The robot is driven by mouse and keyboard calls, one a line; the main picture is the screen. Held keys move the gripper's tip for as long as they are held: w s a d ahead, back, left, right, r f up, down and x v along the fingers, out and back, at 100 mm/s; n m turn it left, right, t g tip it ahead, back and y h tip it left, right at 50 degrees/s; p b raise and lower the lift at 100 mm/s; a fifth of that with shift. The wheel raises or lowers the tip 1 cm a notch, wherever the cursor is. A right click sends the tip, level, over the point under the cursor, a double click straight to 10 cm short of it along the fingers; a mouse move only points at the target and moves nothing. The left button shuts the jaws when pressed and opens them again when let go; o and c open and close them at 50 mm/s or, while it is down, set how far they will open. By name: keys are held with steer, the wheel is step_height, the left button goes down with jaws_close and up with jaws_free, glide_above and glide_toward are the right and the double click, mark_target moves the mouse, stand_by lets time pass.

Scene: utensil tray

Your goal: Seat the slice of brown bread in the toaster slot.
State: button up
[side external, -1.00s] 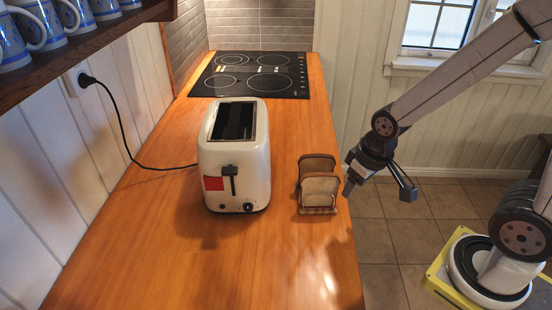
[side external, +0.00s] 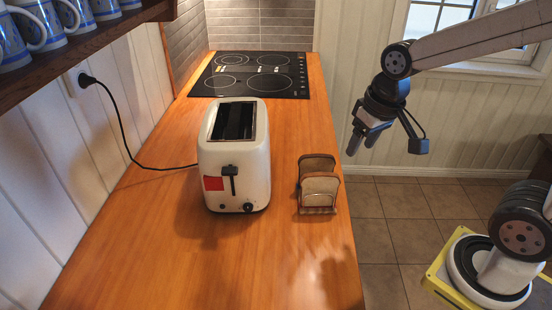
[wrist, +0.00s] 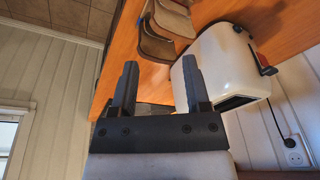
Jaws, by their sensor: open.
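The white toaster (side external: 234,165) stands upright on the wooden counter, its dark slot (side external: 234,121) facing up; no bread shows above it. My gripper (side external: 360,142) is open and empty, above and to the right of the rack, beyond the counter's right edge. In the wrist view my gripper's fingers (wrist: 160,75) are apart, with the bread slices (wrist: 158,42) and toaster (wrist: 218,66) beyond them.
The wooden counter (side external: 150,260) is clear in front of the toaster. A black cooktop (side external: 252,75) lies behind it. A cord (side external: 125,135) runs from the toaster to a wall socket. A shelf with several blue mugs (side external: 60,22) hangs at the upper left.

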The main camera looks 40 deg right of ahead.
steer(key=w+m, duration=0.2)
steer(key=m, duration=0.4)
steer(key=m+y, duration=0.3)
steer(key=m, duration=1.6)
glide_above(319, 155)
steer(key=s+d, duration=0.2)
step_height(319, 155, down, 5)
steer(key=shift+w+f, duration=0.1)
steer(key=shift+w, duration=0.05)
steer(key=shift+a, duration=0.1)
steer(key=shift+f, duration=0.1)
steer(key=shift+x, duration=1.15)
steer(key=shift+x, duration=2.65)
